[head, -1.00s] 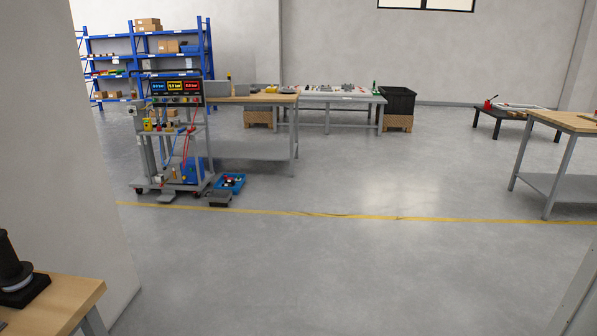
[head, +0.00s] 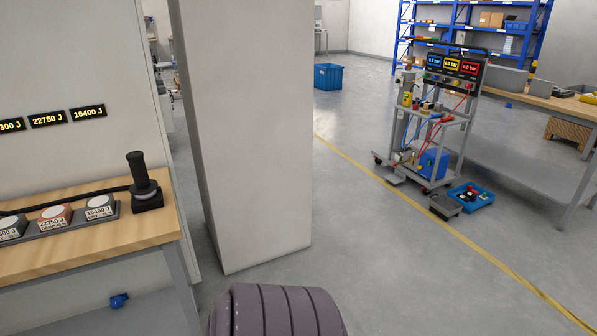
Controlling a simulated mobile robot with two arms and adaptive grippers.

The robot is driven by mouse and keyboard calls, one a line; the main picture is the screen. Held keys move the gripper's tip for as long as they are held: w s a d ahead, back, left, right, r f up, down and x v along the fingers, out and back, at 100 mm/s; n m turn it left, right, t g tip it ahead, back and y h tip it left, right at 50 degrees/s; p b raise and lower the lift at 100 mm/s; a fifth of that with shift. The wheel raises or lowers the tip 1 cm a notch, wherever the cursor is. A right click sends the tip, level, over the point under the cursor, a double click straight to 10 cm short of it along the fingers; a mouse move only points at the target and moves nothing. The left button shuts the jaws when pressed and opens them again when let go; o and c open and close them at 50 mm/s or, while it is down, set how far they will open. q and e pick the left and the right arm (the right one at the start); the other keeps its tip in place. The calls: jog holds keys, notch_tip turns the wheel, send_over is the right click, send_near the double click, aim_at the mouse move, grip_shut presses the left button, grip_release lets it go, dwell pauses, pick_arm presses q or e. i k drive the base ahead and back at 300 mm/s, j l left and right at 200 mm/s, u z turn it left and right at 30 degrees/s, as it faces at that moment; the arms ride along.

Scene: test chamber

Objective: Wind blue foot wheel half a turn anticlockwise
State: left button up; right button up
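I cannot make out for certain a blue foot wheel. A small blue round fitting (head: 119,300) sits low under the wooden bench at the left, on or near the grey lower surface; its details are too small to tell. Another small blue thing (head: 508,105) shows low by the far bench at the right. Neither gripper is in view. Only a dark ribbed part of my own body shows at the bottom middle, and it touches none of these things.
The wooden bench (head: 75,262) carries a black upright handle (head: 142,175) and several labelled discs. A white pillar (head: 245,140) stands beside it. A wheeled cart (head: 428,150) with gauges, a blue tray (head: 472,198) and a grey pedal (head: 445,206) are at the right. Floor between is clear.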

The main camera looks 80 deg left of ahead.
aim_at(116, 302)
jog(key=i+u, duration=0.1)
jog(key=u, duration=3.95)
jog(key=l+u, duration=0.25)
jog(key=l, duration=0.6)
jog(key=k+l+u, duration=0.1)
jog(key=l+u, duration=0.15)
jog(key=l, duration=0.55)
jog(key=z, duration=0.25)
jog(key=i+j+z, duration=0.25)
jog(key=z, duration=0.25)
jog(key=i+j+z, duration=0.15)
jog(key=j+z, duration=0.35)
jog(key=l, duration=0.1)
